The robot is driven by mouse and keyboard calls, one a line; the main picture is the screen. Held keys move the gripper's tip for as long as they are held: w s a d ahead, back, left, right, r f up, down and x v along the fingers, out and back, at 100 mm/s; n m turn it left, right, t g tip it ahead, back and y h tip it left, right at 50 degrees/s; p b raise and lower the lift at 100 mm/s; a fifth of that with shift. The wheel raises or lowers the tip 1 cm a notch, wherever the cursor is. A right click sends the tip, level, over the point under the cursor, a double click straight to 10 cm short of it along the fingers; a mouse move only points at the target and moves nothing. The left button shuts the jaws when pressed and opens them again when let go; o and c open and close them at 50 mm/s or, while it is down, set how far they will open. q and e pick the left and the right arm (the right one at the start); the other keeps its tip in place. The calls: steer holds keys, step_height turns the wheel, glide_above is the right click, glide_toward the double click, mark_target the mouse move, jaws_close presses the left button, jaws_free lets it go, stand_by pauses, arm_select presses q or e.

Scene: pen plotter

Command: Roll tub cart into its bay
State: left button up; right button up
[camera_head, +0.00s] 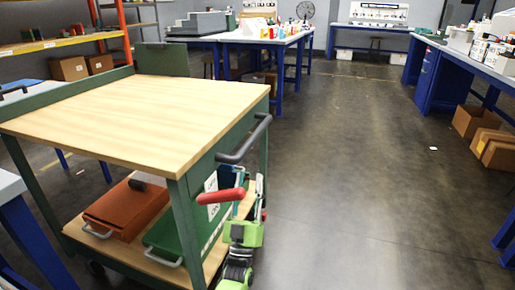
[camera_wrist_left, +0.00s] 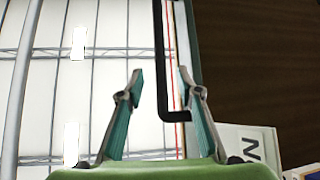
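A green-framed cart with a light wooden top (camera_head: 140,103) stands at the left. A dark grey handle (camera_head: 246,143) sticks out from its right side. No open tub shows on it. My left gripper (camera_head: 240,178) is upright beside the cart's right side, below the handle. In the left wrist view my left gripper (camera_wrist_left: 160,72) is open, with teal finger pads apart. The dark handle (camera_wrist_left: 158,60) shows between the fingers in that picture; contact cannot be told. My right gripper is not in view. I cannot make out a marked bay.
An orange-brown case (camera_head: 125,208) and a green case (camera_head: 172,236) lie on the cart's lower shelf. A blue-legged bench (camera_head: 430,75) and cardboard boxes (camera_head: 473,121) stand at the right. More benches stand at the back. The middle floor (camera_head: 345,180) is clear.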

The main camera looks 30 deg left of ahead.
mark_target(254, 138)
arm_select(q)
steer(key=b+x, duration=0.2)
steer(key=x, duration=1.1)
steer(key=shift+w+r, duration=0.2)
steer(key=shift+r, duration=0.15)
jaws_close()
